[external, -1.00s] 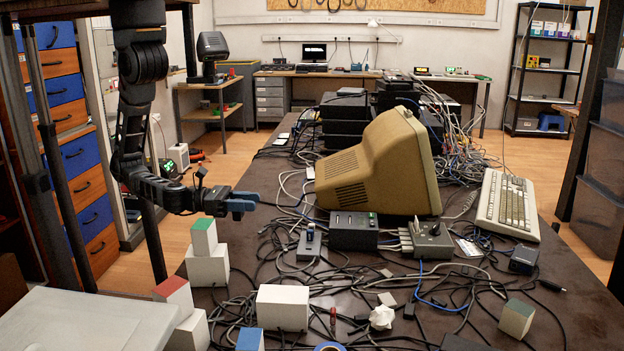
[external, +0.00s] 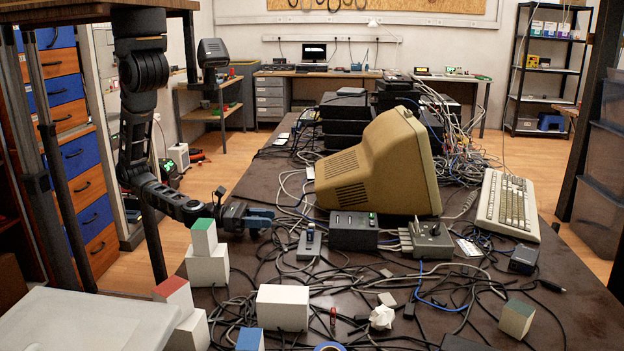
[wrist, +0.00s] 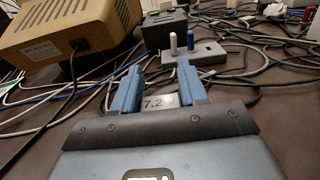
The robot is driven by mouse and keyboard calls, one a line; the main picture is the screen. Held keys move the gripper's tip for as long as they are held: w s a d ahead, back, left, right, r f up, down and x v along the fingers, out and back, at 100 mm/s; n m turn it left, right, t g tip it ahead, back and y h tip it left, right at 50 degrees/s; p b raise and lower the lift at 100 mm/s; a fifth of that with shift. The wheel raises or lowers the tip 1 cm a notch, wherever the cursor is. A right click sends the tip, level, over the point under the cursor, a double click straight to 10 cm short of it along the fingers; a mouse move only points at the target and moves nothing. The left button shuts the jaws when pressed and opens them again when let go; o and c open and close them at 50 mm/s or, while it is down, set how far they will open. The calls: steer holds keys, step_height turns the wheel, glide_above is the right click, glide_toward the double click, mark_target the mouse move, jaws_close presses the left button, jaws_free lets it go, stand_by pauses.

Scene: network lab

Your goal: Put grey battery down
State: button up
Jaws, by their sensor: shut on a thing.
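My gripper (external: 264,216) has blue fingers and is low over the left edge of the cluttered table in the external view. In the wrist view my gripper (wrist: 157,92) is shut on a small grey block marked 7.2, the grey battery (wrist: 159,101). Only part of the battery shows between the fingers; its lower part is hidden. In the external view I cannot make it out. Ahead of the fingers is a grey box (wrist: 211,54) with a white and a blue upright piece on it; it also shows in the external view (external: 310,245). I cannot tell whether the battery touches the table.
A beige monitor (external: 375,165) stands beyond the gripper, with a dark box (external: 353,236) before it. White blocks (external: 207,265) stand at the table's left edge, near the gripper. Cables lie over much of the table. A small bare patch of table (external: 262,185) lies left of the monitor.

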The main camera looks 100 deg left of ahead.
steer(key=shift+f, duration=0.15)
steer(key=o, duration=1.1)
steer(key=s+b, duration=0.2)
steer(key=s, duration=1)
